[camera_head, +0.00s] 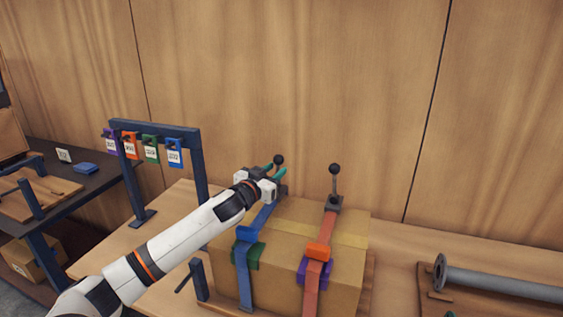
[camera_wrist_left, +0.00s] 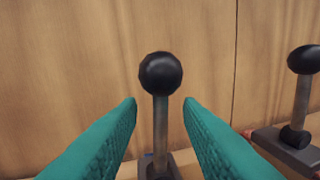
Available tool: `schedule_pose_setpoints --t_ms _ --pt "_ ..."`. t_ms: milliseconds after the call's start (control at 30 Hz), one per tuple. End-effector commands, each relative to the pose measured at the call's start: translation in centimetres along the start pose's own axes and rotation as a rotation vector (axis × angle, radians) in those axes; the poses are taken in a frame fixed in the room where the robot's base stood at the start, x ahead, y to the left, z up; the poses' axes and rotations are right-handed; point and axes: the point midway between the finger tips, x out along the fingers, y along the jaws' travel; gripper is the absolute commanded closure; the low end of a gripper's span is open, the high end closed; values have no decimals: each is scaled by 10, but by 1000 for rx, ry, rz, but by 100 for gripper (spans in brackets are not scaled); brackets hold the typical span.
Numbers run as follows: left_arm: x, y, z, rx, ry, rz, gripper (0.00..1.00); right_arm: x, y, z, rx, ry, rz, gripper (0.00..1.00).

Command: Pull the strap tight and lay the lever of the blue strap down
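The blue strap (camera_head: 243,273) runs up the front of a cardboard box (camera_head: 346,286) and over its top to a buckle at the back. Its lever stands upright, with a black ball knob (camera_head: 278,159) that also shows in the left wrist view (camera_wrist_left: 160,73). My left gripper (camera_head: 274,171) is at this lever, its teal fingers open on both sides of the grey shaft. In the left wrist view gaps show between the fingers (camera_wrist_left: 160,103) and the shaft. The lower part of the buckle is partly hidden. My right gripper is not in view.
An orange strap (camera_head: 312,283) with its own upright lever (camera_head: 334,185) stands close to the right. A blue rack (camera_head: 157,128) with hanging coloured tags is at the left. A flanged grey pipe (camera_head: 500,284) lies at the right. A wooden wall is behind.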

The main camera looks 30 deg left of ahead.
Motion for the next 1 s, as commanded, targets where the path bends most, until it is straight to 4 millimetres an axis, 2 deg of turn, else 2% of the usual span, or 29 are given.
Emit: schedule_pose_setpoints --t_ms 100,300,667,867,1000 --pt "20 0 3 0 -1 1 67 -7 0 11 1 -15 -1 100" --pt "38 0 1 1 -1 0 67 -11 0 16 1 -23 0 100" --pt "42 -1 0 3 0 -1 67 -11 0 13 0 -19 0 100" --pt "42 -1 0 2 0 -1 99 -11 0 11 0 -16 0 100" --pt "42 -1 0 2 0 -1 100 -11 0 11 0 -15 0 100"
